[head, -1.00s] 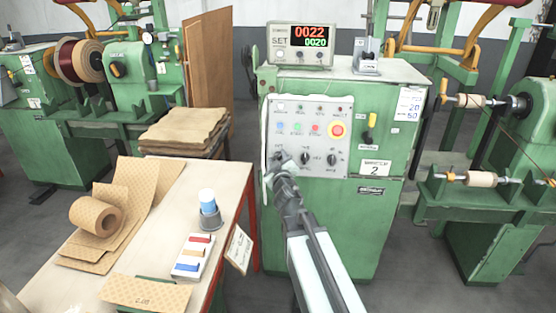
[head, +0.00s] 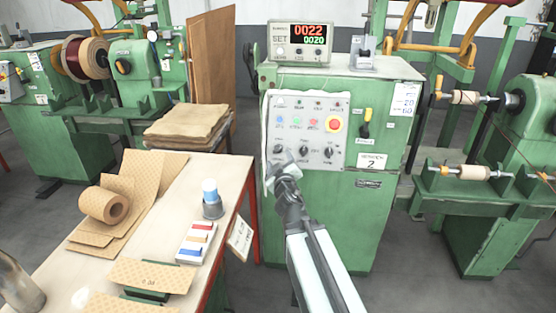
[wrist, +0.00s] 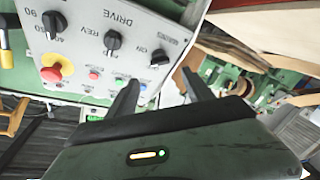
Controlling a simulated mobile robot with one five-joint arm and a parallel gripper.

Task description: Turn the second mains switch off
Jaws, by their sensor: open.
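A green cabinet (head: 335,225) marked "2" stands ahead, with a light grey control panel (head: 335,105). My gripper (head: 286,171) is in front of the panel's lower left corner, below the left black knob (head: 278,150). In the wrist view, my gripper (wrist: 160,82) is open and empty, its fingers apart near the panel's edge.
The panel has several black knobs, small coloured buttons and a red emergency stop (head: 334,124). Winding machines stand left (head: 140,75) and right (head: 535,130). Grey floor is open right of the cabinet.

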